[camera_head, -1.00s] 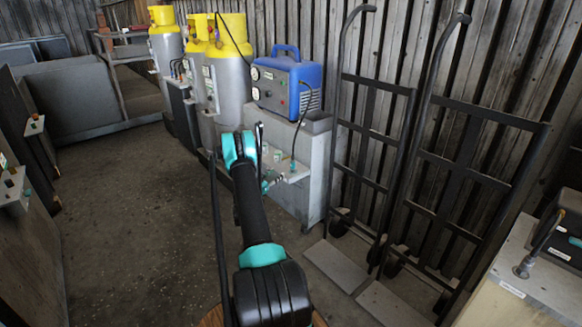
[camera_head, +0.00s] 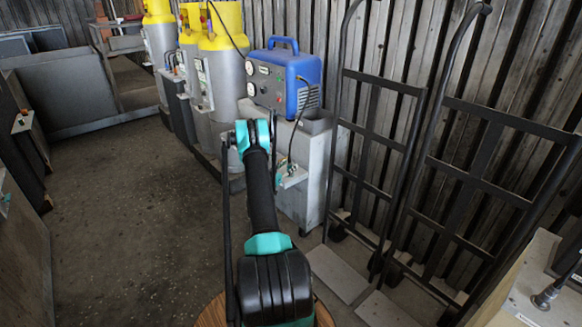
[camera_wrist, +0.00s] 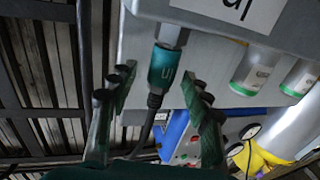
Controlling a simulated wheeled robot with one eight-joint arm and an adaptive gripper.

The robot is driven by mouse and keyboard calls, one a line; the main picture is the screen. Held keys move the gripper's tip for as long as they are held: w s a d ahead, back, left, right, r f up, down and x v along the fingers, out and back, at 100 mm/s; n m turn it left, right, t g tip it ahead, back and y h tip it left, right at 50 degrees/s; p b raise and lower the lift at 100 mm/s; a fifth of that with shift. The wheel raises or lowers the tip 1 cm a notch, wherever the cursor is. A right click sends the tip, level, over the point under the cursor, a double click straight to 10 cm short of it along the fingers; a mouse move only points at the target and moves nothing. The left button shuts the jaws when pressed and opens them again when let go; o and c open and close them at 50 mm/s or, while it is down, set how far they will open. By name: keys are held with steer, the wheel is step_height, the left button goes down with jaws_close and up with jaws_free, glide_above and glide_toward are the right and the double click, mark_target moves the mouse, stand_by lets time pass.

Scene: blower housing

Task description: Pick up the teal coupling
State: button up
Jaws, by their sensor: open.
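The teal coupling (camera_wrist: 165,66) shows in the wrist view, hanging from a metal fitting under a grey panel in that picture, with a dark hose at its lower end. My gripper (camera_wrist: 158,82) is open, with one finger on each side of the coupling. The fingers appear apart from it, with a visible gap on both sides, and nothing is held. In the head view my own arm reaches to the small grey shelf (camera_head: 292,180) and largely hides the gripper and coupling.
A blue machine (camera_head: 284,82) stands on a grey cabinet (camera_head: 313,140). Yellow-topped cylinders (camera_head: 221,85) are to its left, hand trucks (camera_head: 480,160) to its right. Two green-and-white fittings (camera_wrist: 250,76) sit beside the coupling. Floor (camera_head: 120,220) at left is clear.

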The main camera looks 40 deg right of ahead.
steer(key=shift+w+d, duration=0.25)
steer(key=shift+d, duration=0.25)
jaws_close()
step_height(320, 180, up, 20)
stand_by(0.8)
steer(key=shift+a, duration=0.1)
